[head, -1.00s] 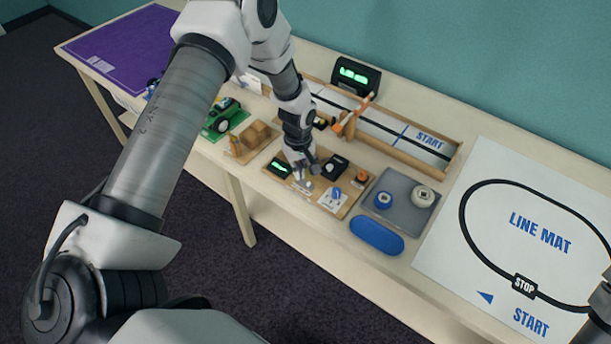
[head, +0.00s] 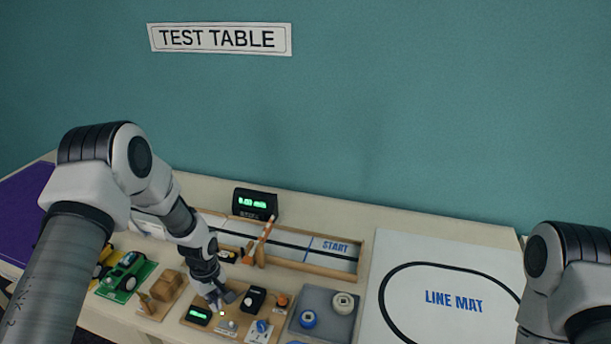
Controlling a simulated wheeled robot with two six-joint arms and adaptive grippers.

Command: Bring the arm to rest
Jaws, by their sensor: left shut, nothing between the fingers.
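My left arm comes in from the left in the head view. Its gripper (head: 222,301) is shut and empty, pointing down over a wooden board (head: 196,322) with small devices on it. I cannot tell whether the fingertips touch the board or a part on it. My right arm (head: 570,275) shows at the right edge by the line mat (head: 455,274). Its gripper is outside the picture.
Behind are a railed track (head: 335,262) and a lit display (head: 255,204). The wall is behind the table.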

